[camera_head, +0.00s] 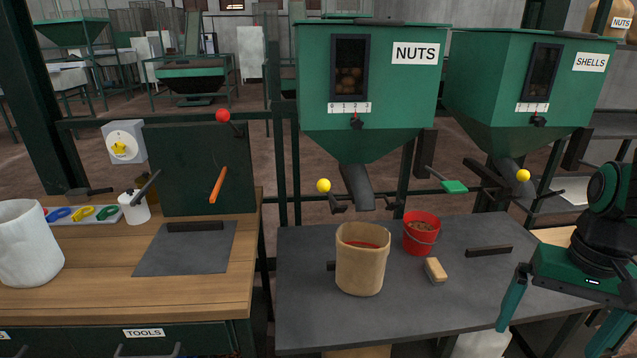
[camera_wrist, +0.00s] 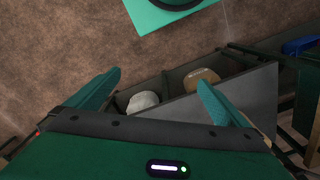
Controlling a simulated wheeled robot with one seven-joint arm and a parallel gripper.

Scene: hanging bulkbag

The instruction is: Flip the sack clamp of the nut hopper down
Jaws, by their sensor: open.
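The green nut hopper (camera_head: 370,85), labelled NUTS, hangs at upper middle in the head view. Its grey spout (camera_head: 357,188) points down toward the bench. A dark lever with a yellow knob (camera_head: 323,186) sits at the spout's left, knob raised; I take it for the sack clamp, but cannot tell for sure. A small dark part shows at the spout's right. A tan sack (camera_head: 361,260), open at the top with red inside, stands on the bench below. My gripper (camera_head: 547,340) is open and empty at lower right, well away from the hopper; its fingers show in the wrist view (camera_wrist: 160,77).
The grey bench (camera_head: 310,310) holds a red bucket (camera_head: 421,233), a wood-backed brush (camera_head: 435,270) and a dark bar (camera_head: 489,251). The shells hopper (camera_head: 530,85) hangs right, with another yellow-knobbed lever (camera_head: 523,175). A green-ended handle (camera_head: 454,187) juts between the hoppers.

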